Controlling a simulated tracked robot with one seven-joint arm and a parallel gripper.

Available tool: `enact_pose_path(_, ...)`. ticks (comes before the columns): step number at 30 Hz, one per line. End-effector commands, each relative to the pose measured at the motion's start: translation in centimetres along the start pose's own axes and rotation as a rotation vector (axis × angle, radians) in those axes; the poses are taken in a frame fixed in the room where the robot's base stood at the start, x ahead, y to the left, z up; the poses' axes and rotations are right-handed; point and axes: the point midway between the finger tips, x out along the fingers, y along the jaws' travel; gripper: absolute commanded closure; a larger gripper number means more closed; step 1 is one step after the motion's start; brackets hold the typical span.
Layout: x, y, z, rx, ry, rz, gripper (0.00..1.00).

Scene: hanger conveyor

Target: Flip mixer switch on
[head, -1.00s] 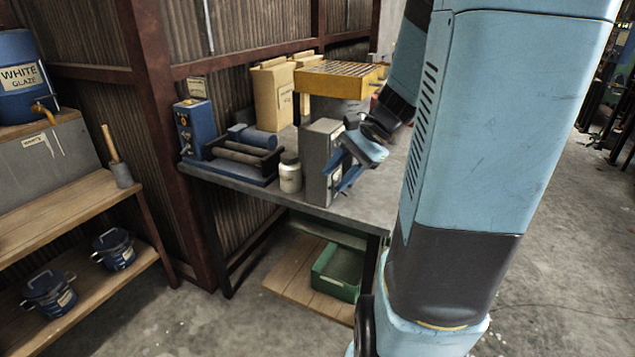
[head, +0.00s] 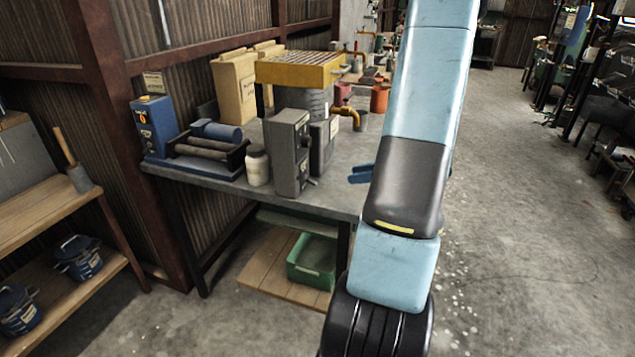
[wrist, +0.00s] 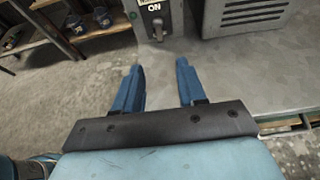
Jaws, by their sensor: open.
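The switch box (head: 290,150) is a grey upright box at the front of the workbench. In the wrist view the switch box (wrist: 203,18) is cut off by the top edge. An "ON" label shows there above a small toggle lever (wrist: 158,30), which appears to hang downward. My gripper (wrist: 159,72) is open and empty, with its two blue fingers pointing towards the box and a gap between fingertips and lever. In the head view my gripper (head: 361,173) is right of the box, partly hidden by my arm.
The bench (head: 225,190) also holds a white jar (head: 257,168), a blue roller machine (head: 205,150) and a yellow-topped unit (head: 298,70). A green bin (head: 312,262) sits on the lower shelf. Open floor lies to the right of the bench.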

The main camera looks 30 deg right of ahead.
Motion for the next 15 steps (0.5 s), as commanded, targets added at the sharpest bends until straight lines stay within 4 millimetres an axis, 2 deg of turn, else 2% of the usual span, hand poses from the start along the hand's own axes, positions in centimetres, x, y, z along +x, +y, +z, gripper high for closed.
enact_pose_path(5,2.3,0.1,0.0,-0.001,0.000,0.005,0.60)
enact_pose_path(15,8.3,0.2,0.0,-0.002,0.001,0.006,0.60)
